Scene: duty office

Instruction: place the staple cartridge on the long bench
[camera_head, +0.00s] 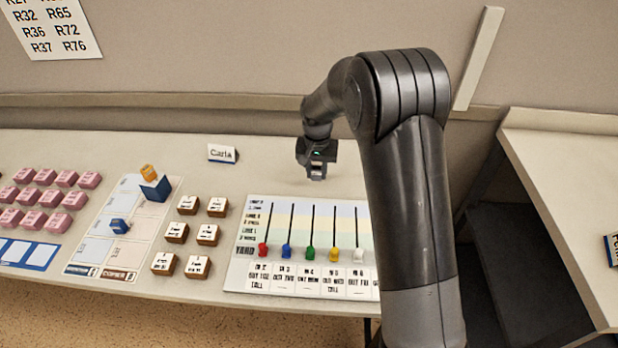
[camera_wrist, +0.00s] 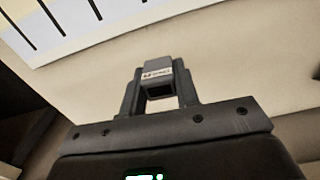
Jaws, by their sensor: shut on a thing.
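My gripper (camera_head: 316,174) hangs over the back part of the long bench (camera_head: 262,174), to the right of the name sign. It is shut on a small grey block with a white printed label, which I take to be the staple cartridge (camera_wrist: 158,73). In the wrist view the cartridge sits between the two dark fingers of my gripper (camera_wrist: 160,90), with pale bench surface behind it. In the head view the cartridge is small, and I cannot tell whether it touches the bench.
A name sign "Carla" (camera_head: 222,153) stands left of my gripper. A slider board (camera_head: 300,215) lies in front. Brown-and-white blocks (camera_head: 176,232), a blue holder (camera_head: 156,189) and pink blocks (camera_head: 42,196) are farther left. Another table (camera_head: 560,170) stands right, across a gap.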

